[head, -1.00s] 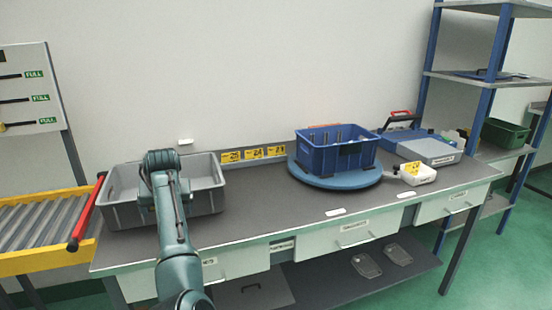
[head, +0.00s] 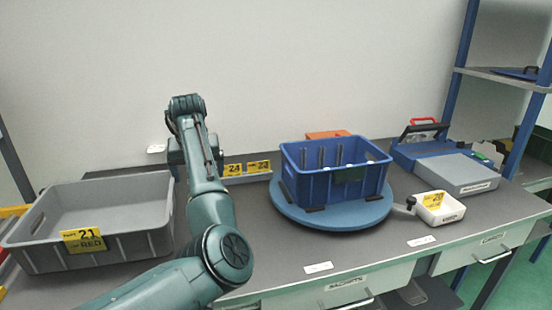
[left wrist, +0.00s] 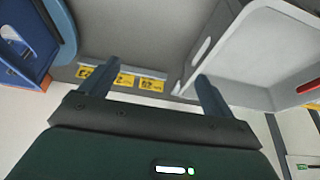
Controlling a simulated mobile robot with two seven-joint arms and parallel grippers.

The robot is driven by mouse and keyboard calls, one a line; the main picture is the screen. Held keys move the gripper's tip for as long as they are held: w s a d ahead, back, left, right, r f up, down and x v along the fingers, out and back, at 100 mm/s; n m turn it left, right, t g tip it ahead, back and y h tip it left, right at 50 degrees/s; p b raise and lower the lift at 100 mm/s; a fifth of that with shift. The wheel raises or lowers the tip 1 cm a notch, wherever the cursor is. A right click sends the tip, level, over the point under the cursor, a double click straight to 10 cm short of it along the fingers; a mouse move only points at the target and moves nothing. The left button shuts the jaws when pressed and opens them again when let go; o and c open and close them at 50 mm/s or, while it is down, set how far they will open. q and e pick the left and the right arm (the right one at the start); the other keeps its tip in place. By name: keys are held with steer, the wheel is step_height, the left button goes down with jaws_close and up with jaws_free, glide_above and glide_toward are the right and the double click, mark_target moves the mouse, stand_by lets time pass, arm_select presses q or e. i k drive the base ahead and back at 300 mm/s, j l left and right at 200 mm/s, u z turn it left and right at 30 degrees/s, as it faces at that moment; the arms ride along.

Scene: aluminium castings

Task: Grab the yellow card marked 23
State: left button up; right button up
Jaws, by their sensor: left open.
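Yellow number cards stand on a grey rail along the back of the bench. In the head view one reads 24 (head: 232,169); the card to its right (head: 258,166) has a number I cannot read surely, perhaps 22 or 23. My left arm hides the rail's left part. The left wrist view shows three cards in a row: one at left (left wrist: 85,71), a middle one (left wrist: 124,79) and one at right (left wrist: 151,84), their numbers unreadable. My left gripper (left wrist: 153,90) is open and empty, its fingers pointing toward the rail. My right gripper is not in view.
A grey bin (head: 110,245) with a card 21 (head: 84,239) is at left. A blue crate (head: 335,185) sits on a blue turntable (head: 330,219). A white tray (head: 441,214) with card 20 (head: 433,199) and a grey-blue case (head: 457,174) are at right.

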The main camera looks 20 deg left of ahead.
mark_target(263, 167)
steer(key=i+l, duration=0.15)
steer(key=i, duration=0.3)
steer(key=i+l, duration=0.2)
steer(key=i, duration=0.25)
